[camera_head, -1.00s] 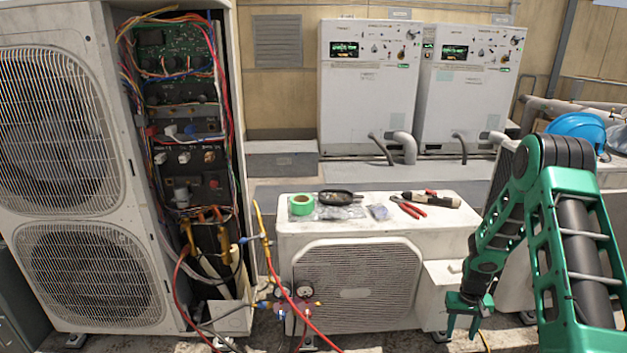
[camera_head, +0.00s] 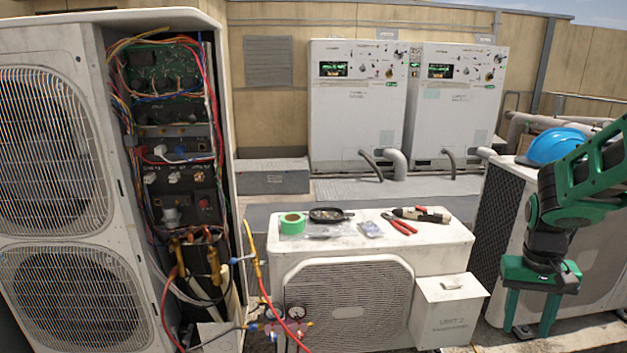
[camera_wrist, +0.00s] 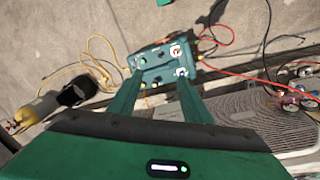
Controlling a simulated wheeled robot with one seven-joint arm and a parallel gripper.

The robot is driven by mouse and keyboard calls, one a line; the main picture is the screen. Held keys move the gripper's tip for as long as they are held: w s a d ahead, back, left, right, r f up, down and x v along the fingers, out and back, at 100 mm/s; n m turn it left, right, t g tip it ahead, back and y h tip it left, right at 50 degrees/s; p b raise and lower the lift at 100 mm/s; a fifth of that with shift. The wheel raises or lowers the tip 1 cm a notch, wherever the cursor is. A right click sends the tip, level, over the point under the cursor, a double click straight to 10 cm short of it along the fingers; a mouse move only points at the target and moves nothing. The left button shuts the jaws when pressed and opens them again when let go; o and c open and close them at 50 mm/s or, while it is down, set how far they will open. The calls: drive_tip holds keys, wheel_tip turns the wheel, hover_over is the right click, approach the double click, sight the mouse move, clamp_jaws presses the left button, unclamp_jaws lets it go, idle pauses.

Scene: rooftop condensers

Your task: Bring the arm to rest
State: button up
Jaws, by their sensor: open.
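My arm, green and black, comes in from the right edge in the head view. My gripper (camera_head: 528,325) hangs pointing down at the right, with its two green fingers apart and nothing between them. It is to the right of the small white box unit beside the low condenser. In the wrist view my gripper's fingers (camera_wrist: 158,98) also show spread apart. Beyond them on the ground is a teal boxy device (camera_wrist: 163,62) with gauges or ports, clear of the fingers as far as I can tell.
An open tall unit (camera_head: 45,150) stands left with hanging hoses. A blue helmet (camera_head: 556,146) sits near my arm. A yellow cylinder (camera_wrist: 35,112) lies in the wrist view.

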drive_tip(key=s+a+r, duration=0.3)
drive_tip(key=s, duration=0.5)
drive_tip(key=s+a+r+m+y, duration=0.1)
drive_tip(key=s+a+r, duration=0.2)
drive_tip(key=s, duration=0.6)
drive_tip(key=shift+t, duration=0.3)
drive_tip(key=shift+w+f, duration=0.25)
drive_tip(key=shift+w, duration=0.4)
drive_tip(key=c, duration=0.3)
